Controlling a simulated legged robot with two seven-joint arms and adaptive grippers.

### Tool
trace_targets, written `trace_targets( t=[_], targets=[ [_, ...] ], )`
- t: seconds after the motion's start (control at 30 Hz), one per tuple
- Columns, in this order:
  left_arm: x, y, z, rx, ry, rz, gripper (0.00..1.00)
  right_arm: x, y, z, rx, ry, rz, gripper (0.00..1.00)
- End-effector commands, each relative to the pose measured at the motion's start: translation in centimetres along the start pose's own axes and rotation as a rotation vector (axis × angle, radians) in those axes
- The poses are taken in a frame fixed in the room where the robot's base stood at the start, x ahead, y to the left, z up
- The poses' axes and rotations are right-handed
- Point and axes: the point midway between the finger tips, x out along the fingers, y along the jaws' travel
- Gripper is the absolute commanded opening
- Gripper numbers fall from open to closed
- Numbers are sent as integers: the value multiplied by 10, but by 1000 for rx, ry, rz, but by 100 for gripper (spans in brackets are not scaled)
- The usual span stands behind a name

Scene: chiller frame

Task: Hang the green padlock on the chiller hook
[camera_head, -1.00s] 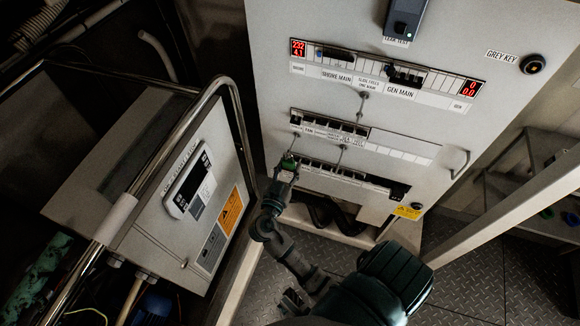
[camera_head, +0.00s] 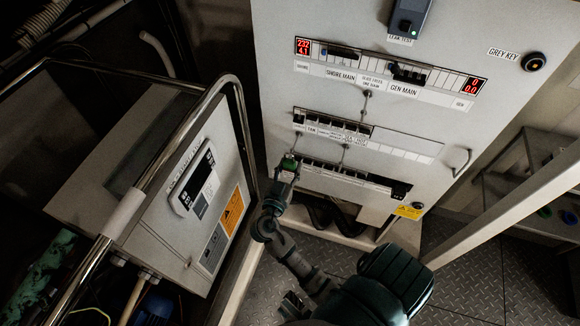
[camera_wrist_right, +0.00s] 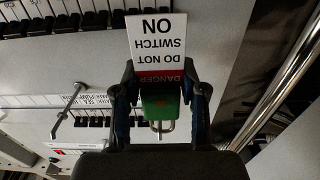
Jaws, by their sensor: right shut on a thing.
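My right gripper (camera_head: 286,174) is up at the lower left of the grey switch panel (camera_head: 276,62). It is shut on the green padlock (camera_wrist_right: 160,106), whose small green body also shows in the head view (camera_head: 290,163). In the wrist view the metal shackle (camera_wrist_right: 162,127) is below the body, on the palm side. A white and red danger tag (camera_wrist_right: 157,38) appears upside down above the padlock, partly covering it. A metal hook (camera_wrist_right: 68,108) sticks out of the panel to the left of the gripper, apart from the padlock. Which hook is the chiller's cannot be read. My left gripper is not in view.
Rows of breakers (camera_head: 350,174) and another small hook (camera_head: 366,94) are on the panel. A bent metal rail (camera_head: 243,120) and a grey control box (camera_head: 165,235) stand close on the left. A panel handle (camera_head: 462,163) is at right.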

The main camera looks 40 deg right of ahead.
Motion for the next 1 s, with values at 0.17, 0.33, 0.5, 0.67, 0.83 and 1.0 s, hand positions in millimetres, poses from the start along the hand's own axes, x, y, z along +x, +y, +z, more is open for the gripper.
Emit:
trace_targets(
  t=[0.17,0.33,0.5,0.67,0.83,1.0],
  targets=[
    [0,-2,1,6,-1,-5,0,1,1,1,0,-1,-1,71],
    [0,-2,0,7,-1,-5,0,1,1,0,1,1,-1,71],
    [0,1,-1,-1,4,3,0,-3,0,0,0,1,-2,71],
    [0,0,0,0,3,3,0,-25,0,0,-1,-1,-3,71],
    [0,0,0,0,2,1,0,-63,1,1,1,-5,-2,71],
    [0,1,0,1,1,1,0,-95,2,2,-1,-4,-1,71]
  ],
)
